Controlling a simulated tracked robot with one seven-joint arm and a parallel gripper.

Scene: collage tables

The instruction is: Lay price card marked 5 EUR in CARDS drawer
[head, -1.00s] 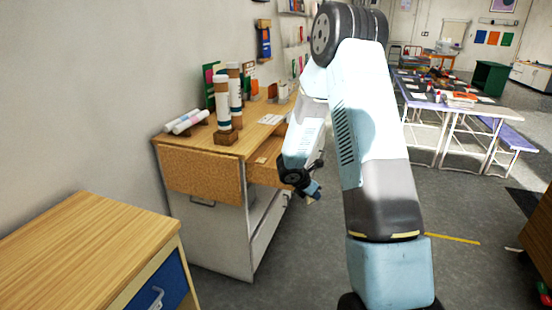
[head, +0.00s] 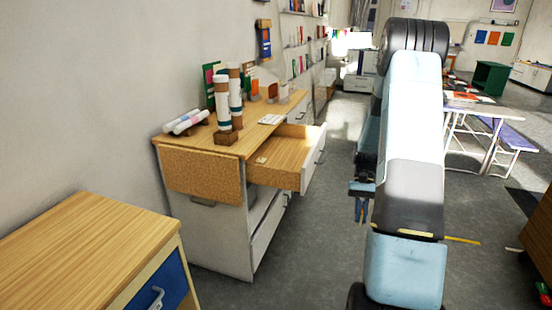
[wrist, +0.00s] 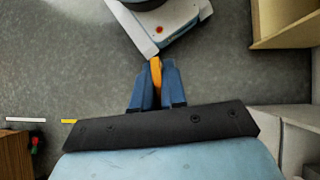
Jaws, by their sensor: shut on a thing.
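My gripper (head: 360,212) hangs in the air to the right of the cabinet in the head view, partly hidden behind my arm. In the wrist view my gripper (wrist: 155,66) has its blue fingers shut on a narrow orange-yellow thing (wrist: 156,76). It shows almost edge-on, with no marking readable, so I cannot tell whether it is the 5 EUR card. An open wooden drawer (head: 285,158) sticks out of the cabinet, left of my gripper and apart from it. A small pale piece (head: 261,160) lies in it. I cannot read a CARDS label.
The cabinet top (head: 200,146) holds cardboard tubes (head: 222,103), paper rolls (head: 186,122) and white papers (head: 271,119). A wooden desk (head: 90,240) with a blue drawer stands front left. Grey floor (head: 325,235) is free between the cabinet and my arm.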

